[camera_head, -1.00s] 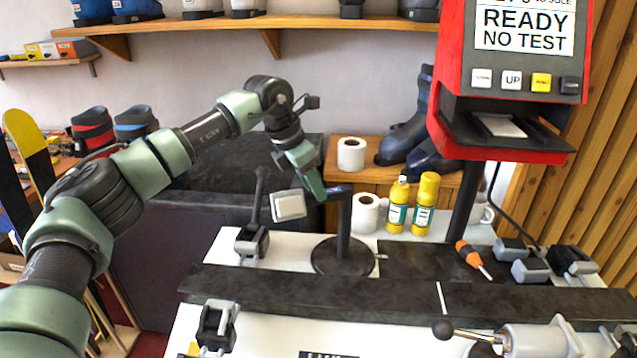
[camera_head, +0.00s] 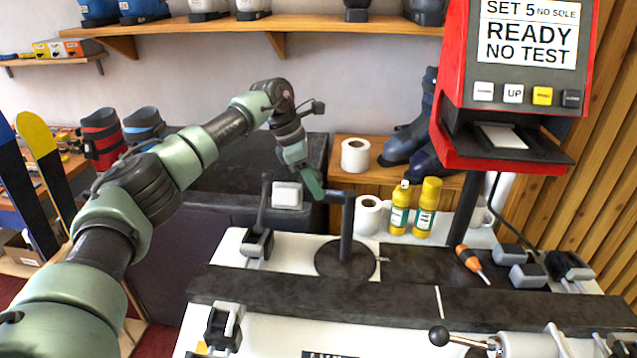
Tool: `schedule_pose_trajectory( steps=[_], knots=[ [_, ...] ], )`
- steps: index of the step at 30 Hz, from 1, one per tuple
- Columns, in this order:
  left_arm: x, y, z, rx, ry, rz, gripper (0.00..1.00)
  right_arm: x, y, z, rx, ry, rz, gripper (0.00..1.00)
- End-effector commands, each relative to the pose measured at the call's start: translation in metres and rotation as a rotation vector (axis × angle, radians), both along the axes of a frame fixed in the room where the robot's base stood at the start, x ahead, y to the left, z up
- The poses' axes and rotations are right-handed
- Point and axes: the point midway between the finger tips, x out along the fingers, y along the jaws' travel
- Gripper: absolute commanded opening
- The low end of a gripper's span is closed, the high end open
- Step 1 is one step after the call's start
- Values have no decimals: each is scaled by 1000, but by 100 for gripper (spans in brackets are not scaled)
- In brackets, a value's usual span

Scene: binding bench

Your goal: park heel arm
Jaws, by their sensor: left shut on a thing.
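The heel arm (camera_head: 337,195) is a short dark bar at the top of a black upright post (camera_head: 347,228) on a round base (camera_head: 330,259). A pale grey block (camera_head: 287,195) shows at its left end. My left gripper (camera_head: 314,188) comes down from above, between the block and the post, and is shut on the heel arm. Its green finger hides part of the bar, so the exact contact is not clear. My right gripper is not in view.
A grey clamp with an upright lever (camera_head: 258,238) stands left of the post. Two yellow bottles (camera_head: 427,207) and paper rolls (camera_head: 355,155) are behind, to the right. A red display unit (camera_head: 520,85) reads "SET 5 NO SOLE, READY, NO TEST". An orange-handled screwdriver (camera_head: 467,257) lies on the bench.

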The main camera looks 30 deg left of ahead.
Motion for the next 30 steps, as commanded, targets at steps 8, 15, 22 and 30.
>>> schedule_pose_trajectory(
  steps=[8, 15, 22, 30],
  knots=[
    [2, 1, 5, -2, -13, 2, 40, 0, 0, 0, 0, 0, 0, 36],
    [1, 0, 3, -1, -7, 1, 55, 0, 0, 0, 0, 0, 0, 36],
    [0, 3, 8, -1, -6, 1, 55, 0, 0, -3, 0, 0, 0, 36],
    [-8, 18, 48, -1, -9, 3, 55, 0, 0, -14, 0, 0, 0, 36]
  ],
)
